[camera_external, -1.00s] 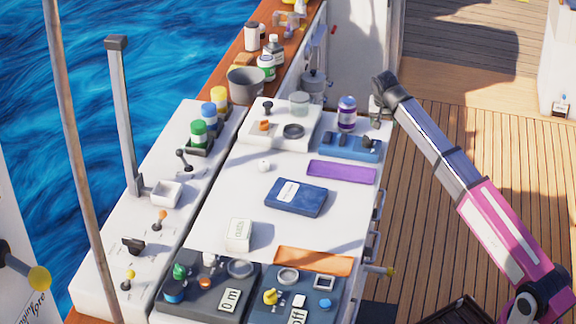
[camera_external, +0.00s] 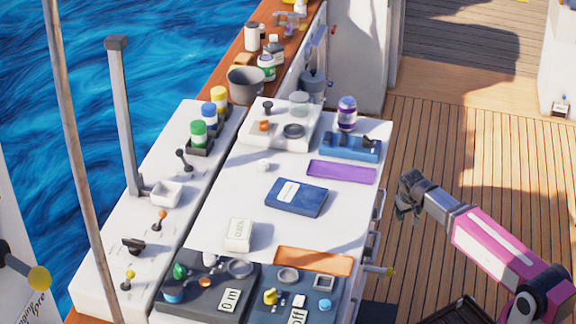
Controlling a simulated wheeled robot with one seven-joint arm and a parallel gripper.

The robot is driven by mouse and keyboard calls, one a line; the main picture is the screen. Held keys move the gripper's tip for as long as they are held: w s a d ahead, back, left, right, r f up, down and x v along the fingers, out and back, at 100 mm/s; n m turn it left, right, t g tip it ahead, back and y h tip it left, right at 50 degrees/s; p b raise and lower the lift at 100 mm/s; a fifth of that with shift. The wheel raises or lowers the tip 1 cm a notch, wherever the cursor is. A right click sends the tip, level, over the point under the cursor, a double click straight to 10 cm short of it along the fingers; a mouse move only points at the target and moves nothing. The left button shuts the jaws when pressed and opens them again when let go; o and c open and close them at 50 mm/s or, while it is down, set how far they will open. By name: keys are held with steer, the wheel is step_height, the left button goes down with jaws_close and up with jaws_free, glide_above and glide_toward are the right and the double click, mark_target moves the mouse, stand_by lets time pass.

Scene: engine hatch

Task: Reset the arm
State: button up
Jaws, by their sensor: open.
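My gripper (camera_external: 404,212) is at the end of my pink and grey arm, over the wooden deck just right of the white worktop (camera_external: 215,215). It is clear of the worktop's right edge and points downward. I see nothing held in it. The fingers are small and dark in this view, so their exact gap is hard to make out.
The worktop carries a dark blue box (camera_external: 297,197), a purple pad (camera_external: 341,172), an orange pad (camera_external: 313,261), a white box (camera_external: 239,234) and control panels (camera_external: 208,285). The deck (camera_external: 480,150) is open.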

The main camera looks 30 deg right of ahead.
steer(key=s+a+f+n+g+y, duration=0.1)
steer(key=s+a+f+n+y, duration=0.1)
steer(key=s+f, duration=1.2)
steer(key=shift+a+n+g, duration=0.25)
steer(key=shift+n+g, duration=0.15)
